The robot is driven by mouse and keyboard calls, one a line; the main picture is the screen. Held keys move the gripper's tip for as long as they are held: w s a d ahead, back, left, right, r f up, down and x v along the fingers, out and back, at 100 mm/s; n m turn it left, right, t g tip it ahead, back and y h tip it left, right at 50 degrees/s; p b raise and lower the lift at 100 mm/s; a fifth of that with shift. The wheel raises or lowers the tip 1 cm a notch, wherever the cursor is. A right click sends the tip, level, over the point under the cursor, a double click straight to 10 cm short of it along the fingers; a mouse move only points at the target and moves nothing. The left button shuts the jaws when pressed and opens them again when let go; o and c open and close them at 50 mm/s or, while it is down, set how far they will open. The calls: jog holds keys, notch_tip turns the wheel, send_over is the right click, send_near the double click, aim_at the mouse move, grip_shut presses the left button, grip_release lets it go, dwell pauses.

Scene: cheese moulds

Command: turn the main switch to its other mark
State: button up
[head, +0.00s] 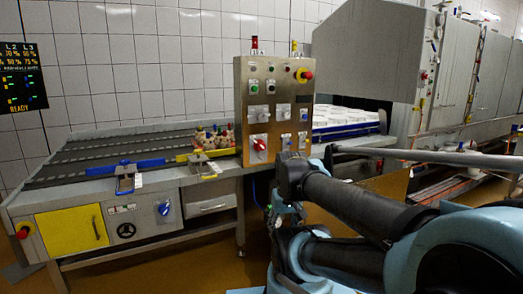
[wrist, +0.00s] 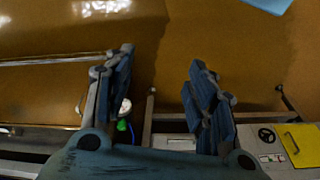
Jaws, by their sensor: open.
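The control panel (head: 272,108) is an upright metal box at the middle of the head view. A large red rotary switch (head: 259,146) on a pale plate sits at its lower left; it looks like the main switch, and its exact mark is too small to read. A blue rotary switch (head: 164,208) sits on the bench front, lower left of the panel. My gripper (wrist: 160,62) is open and empty in the wrist view, its two fingers wide apart over the floor and bench edge. It is below the panel, apart from the switches. The red switch does not show in the wrist view.
The conveyor bench (head: 110,150) runs left of the panel, with a yellow door (head: 72,230) and a handwheel (head: 126,231) on its front. A red stop button (head: 304,75) is at the panel's upper right. White moulds (head: 340,114) stand behind. Brown floor is clear in front.

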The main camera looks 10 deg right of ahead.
jog(key=w+a+r+n+t+y, duration=0.2)
jog(key=w+a+t+y, duration=0.15)
jog(key=w+a, duration=0.4)
jog(key=m+t+y, duration=0.1)
jog(key=t, duration=1.1)
send_near(262, 148)
jog(key=shift+g, duration=0.25)
jog(key=x, duration=1)
jog(key=shift+w+d+r, duration=0.1)
jog(key=shift+w+r, duration=0.15)
jog(key=shift+w, duration=0.05)
